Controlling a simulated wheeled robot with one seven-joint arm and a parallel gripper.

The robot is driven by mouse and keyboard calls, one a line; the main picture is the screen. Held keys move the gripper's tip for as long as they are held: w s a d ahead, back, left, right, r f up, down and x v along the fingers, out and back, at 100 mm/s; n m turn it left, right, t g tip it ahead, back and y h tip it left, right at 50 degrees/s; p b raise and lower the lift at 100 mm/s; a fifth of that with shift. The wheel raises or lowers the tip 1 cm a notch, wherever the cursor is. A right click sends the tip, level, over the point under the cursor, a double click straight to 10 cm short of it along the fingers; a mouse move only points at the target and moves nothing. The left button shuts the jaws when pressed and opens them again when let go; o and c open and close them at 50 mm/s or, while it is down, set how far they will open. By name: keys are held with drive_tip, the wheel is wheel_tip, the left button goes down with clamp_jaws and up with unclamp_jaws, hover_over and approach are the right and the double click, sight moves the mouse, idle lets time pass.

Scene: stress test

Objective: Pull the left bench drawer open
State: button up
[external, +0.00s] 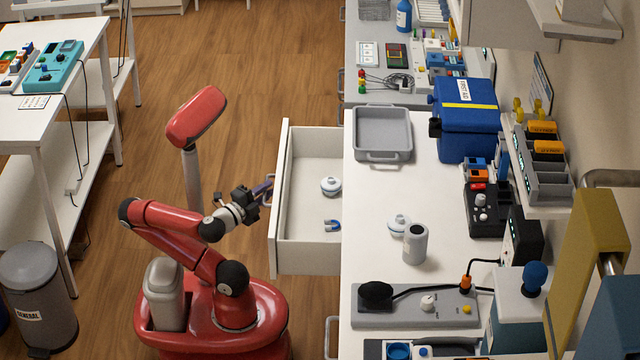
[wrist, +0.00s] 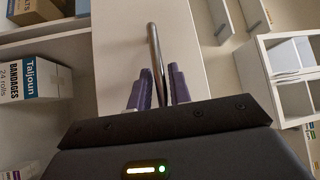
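The bench drawer (external: 305,262) is white and stands pulled out from the bench, its inside open to view. Inside it lie a small white round lidded thing (external: 330,186) and a small blue U-shaped thing (external: 332,225). My gripper (external: 266,187) is at the drawer's front. In the wrist view, the metal bar handle (wrist: 154,50) runs down between my gripper's two purple fingers (wrist: 160,88). The fingers are close about the handle and look shut on it. The exact contact is partly hidden by the dark gripper body.
Another drawer handle (external: 328,338) shows at the lower bench front. The wooden floor (external: 230,60) behind my arm is clear. A grey bin (external: 38,290) stands at left.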

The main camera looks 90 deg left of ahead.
drive_tip(key=v, duration=0.8)
drive_tip(key=shift+a, duration=0.1)
